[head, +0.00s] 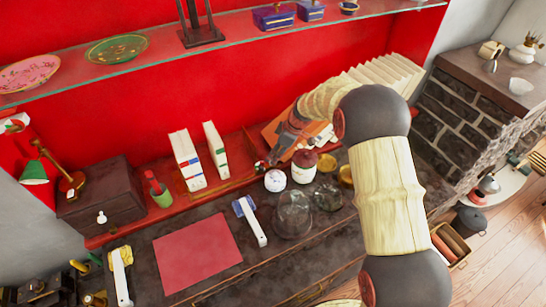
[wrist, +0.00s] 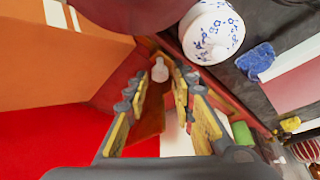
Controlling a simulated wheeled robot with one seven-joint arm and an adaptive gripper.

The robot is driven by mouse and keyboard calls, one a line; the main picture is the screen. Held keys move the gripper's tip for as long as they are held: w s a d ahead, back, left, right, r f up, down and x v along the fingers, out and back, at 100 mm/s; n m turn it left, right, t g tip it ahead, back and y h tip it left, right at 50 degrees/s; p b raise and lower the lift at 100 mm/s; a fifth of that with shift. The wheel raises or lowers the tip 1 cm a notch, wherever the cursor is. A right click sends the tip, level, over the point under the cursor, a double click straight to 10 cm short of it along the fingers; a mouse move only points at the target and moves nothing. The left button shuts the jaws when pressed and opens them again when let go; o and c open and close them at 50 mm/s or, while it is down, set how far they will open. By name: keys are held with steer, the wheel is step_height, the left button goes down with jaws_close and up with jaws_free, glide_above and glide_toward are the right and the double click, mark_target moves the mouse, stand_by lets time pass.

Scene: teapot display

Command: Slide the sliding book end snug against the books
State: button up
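Two white books stand upright on the red wooden rack in the head view: one (head: 186,160) at left and a thinner one with a green spine mark (head: 216,150) to its right, with a gap between them. A reddish-brown upright panel (head: 250,146), apparently the sliding book end, stands right of the thinner book, apart from it. My gripper (head: 270,157) is just right of this panel, partly hidden by my arm. In the wrist view, my gripper (wrist: 162,108) has its fingers apart, with the reddish-brown panel (wrist: 150,122) showing between them. Contact cannot be told.
Orange books (head: 280,127) lean behind my gripper. A white patterned jar (head: 275,180), a red-lidded jar (head: 304,166) and glassware (head: 293,214) stand close in front. A glass shelf (head: 240,42) runs above. A red mat (head: 198,252) lies on the counter.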

steer(key=shift+x, duration=0.75)
jaws_close()
